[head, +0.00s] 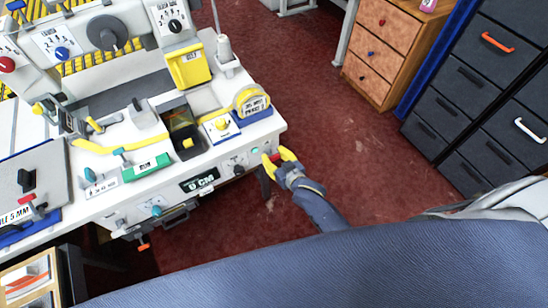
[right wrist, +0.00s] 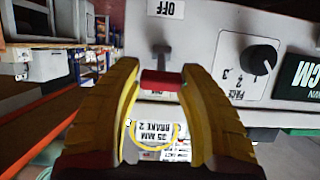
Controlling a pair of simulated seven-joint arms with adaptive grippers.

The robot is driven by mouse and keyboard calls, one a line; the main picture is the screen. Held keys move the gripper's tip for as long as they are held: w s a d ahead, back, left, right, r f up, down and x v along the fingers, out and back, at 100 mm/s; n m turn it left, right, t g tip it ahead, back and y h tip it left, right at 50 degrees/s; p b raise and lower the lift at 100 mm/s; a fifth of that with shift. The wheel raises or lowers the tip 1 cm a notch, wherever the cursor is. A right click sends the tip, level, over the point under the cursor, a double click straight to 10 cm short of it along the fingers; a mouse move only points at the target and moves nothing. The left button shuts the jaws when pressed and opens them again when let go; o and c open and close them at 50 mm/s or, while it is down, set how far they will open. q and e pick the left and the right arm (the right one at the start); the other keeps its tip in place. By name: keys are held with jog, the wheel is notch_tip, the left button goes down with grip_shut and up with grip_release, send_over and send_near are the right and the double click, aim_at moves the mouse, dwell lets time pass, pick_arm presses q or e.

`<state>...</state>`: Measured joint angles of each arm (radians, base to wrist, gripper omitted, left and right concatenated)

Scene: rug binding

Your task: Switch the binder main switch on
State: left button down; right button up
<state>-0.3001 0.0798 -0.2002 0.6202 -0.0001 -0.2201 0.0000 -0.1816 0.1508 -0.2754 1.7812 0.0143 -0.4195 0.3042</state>
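The binder's main switch is a lever with a grey stem and a red handle (right wrist: 160,80), beside an OFF label (right wrist: 166,9) on the white front panel in the right wrist view. In the head view its red end (head: 275,157) shows at the right end of the binder's front. My right gripper (right wrist: 160,85) has its yellow fingers on both sides of the red handle, seemingly touching it. In the head view the right gripper (head: 281,160) is at the panel's right corner. My left gripper is out of view.
A black selector knob (right wrist: 259,56) sits beside the switch. The binder table (head: 215,160) carries a yellow tape dispenser (head: 251,101) and several small devices. A wooden drawer unit (head: 388,50) and dark cabinets (head: 470,95) stand at the back right. Red floor (head: 330,130) is clear between.

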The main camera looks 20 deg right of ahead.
jog(key=o, duration=0.4)
jog(key=shift+s+f, duration=0.1)
jog(key=shift+o, duration=0.2)
jog(key=v, duration=1.2)
jog(key=shift+a, duration=0.1)
